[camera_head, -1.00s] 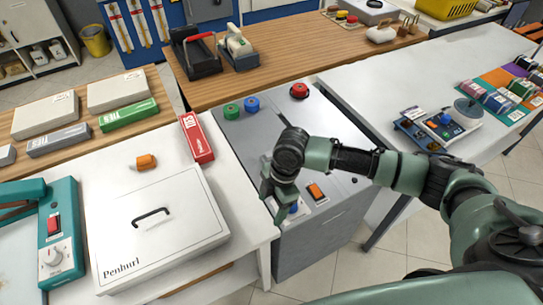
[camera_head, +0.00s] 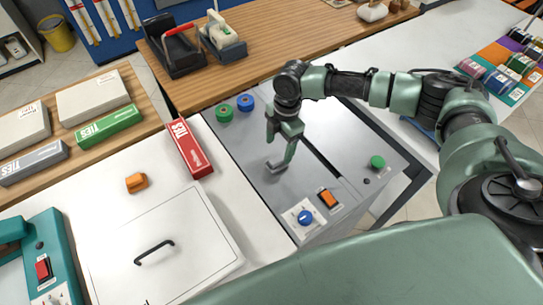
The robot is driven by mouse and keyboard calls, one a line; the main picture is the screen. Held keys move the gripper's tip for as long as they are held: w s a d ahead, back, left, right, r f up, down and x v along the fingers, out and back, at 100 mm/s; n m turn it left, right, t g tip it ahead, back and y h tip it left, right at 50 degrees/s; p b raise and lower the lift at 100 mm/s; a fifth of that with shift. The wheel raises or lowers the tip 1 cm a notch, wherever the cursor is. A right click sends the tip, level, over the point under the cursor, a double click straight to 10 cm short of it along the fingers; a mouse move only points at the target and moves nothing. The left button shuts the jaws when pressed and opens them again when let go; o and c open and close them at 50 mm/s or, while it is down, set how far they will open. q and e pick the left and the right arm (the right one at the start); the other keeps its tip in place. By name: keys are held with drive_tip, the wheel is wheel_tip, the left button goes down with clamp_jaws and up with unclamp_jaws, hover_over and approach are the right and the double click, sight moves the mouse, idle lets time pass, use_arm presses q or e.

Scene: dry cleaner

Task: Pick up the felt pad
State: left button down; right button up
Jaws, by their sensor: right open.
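I cannot clearly pick out a felt pad in this view. My right gripper (camera_head: 279,152) hangs fingers-down over the middle of the grey machine top (camera_head: 245,150), open, with nothing visible between its fingers. I cannot tell whether its fingertips touch the surface. A small orange item (camera_head: 137,182) lies on the white table to the left, well apart from the gripper; what it is cannot be told. My left gripper is out of view.
Green (camera_head: 224,112) and blue (camera_head: 245,102) round pieces sit at the machine's back left. A blue knob (camera_head: 305,217), an orange switch (camera_head: 327,197) and a green button (camera_head: 377,162) are at its front. A red box (camera_head: 189,148) stands left; a handled white lid (camera_head: 165,250) lies front left.

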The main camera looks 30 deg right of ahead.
sight(277, 159)
drive_tip(key=f, duration=0.1)
drive_tip(key=f+p, duration=0.1)
drive_tip(key=shift+s+a+f, duration=0.2)
drive_tip(key=shift+f, duration=0.2)
drive_tip(key=f, duration=0.2)
drive_tip(key=f+p, duration=0.1)
drive_tip(key=shift+w+a+f, duration=0.2)
drive_tip(key=shift+f, duration=0.4)
drive_tip(key=c, duration=1.2)
drive_tip(key=shift+c, duration=1.2)
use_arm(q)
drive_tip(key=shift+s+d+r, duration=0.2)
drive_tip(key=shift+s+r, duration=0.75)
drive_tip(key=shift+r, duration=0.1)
